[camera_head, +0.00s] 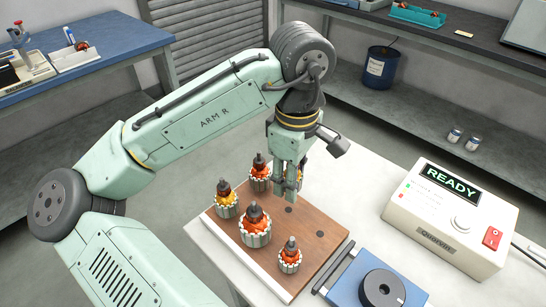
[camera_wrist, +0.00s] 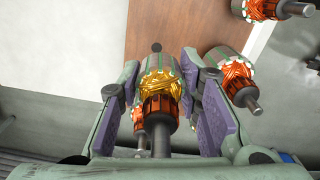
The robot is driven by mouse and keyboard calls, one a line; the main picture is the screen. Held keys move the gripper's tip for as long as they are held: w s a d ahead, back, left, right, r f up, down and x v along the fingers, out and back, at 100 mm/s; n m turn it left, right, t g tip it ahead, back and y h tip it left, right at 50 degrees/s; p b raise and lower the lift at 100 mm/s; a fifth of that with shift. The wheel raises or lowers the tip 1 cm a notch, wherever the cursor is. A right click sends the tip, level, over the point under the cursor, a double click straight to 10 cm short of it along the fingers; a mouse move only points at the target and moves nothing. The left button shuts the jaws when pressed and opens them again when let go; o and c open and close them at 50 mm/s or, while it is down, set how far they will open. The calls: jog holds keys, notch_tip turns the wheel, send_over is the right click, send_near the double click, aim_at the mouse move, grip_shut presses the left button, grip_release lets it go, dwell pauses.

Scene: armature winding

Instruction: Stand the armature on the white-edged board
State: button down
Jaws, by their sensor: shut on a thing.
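My gripper (camera_head: 287,185) is shut on an armature, above the far part of the brown white-edged board (camera_head: 308,215). In the wrist view the held armature (camera_wrist: 160,85) shows green-grey core segments, yellow windings, a copper-orange commutator and a dark shaft between the purple finger pads. In the head view my fingers mostly hide it; a small orange patch (camera_head: 299,178) shows beside them. Several other armatures stand on the board: one at the far edge (camera_head: 259,173), a yellow-wound one at left (camera_head: 227,200), a large orange one (camera_head: 255,228) and a small one at the near corner (camera_head: 290,257).
Dark holes (camera_head: 290,208) mark a bare stretch of the board to the right of the standing armatures. A blue fixture with a black disc (camera_head: 382,288) sits close to the board's right. A white control box (camera_head: 452,220) reading READY stands farther right on the pale table.

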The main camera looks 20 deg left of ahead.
jog(key=shift+w+a+f, duration=0.2)
jog(key=shift+w+a, duration=0.05)
jog(key=shift+w, duration=0.05)
jog(key=shift+f+b, duration=2.15)
jog(key=shift+b, duration=0.2)
jog(key=shift+f+b, duration=0.45)
jog(key=shift+f, duration=0.7)
jog(key=c, duration=1.1)
grip_release()
notch_tip(320, 180, up, 12)
